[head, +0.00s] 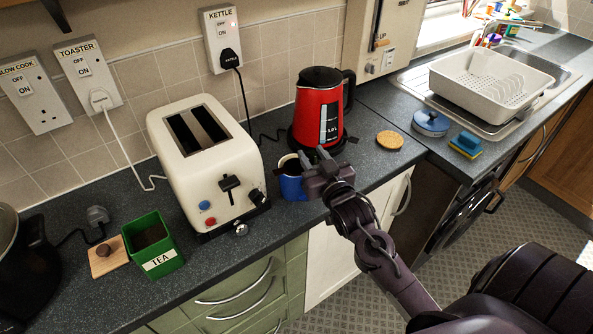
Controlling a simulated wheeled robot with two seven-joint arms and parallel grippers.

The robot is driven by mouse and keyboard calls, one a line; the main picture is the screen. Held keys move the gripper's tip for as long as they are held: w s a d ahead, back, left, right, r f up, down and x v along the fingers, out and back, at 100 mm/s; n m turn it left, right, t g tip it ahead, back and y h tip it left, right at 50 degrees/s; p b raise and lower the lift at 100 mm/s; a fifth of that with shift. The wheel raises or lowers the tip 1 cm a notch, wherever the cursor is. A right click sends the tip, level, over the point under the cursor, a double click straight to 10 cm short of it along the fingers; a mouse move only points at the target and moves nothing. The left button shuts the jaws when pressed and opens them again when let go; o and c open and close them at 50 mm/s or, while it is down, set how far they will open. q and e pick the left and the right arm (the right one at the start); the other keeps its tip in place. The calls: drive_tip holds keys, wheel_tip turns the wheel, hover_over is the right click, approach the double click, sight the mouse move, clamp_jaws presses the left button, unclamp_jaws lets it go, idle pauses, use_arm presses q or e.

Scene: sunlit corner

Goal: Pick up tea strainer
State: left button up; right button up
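I cannot make out a tea strainer for certain. A small shiny metal object (240,229) sits at the front of the toaster, too small to identify. A blue mug (292,187) with a pale inside stands on the counter between the toaster and the kettle. My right gripper (314,163) is at the mug's right side and rim, partly covering it. Its fingers are dark and point away from me; whether they are open or hold something is unclear. The mug's inside is mostly hidden. My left gripper is not in view.
A cream toaster (190,150) stands left of the mug, and a red kettle (312,112) behind it. A green tea tin (151,246) and its wooden lid (107,257) are at the left. A cork coaster (389,140), blue-lidded dish (431,123) and sponge (466,145) lie right.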

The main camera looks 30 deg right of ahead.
drive_tip(key=shift+w+d, duration=0.15)
drive_tip(key=shift+w, duration=0.8)
clamp_jaws()
drive_tip(key=shift+r, duration=0.15)
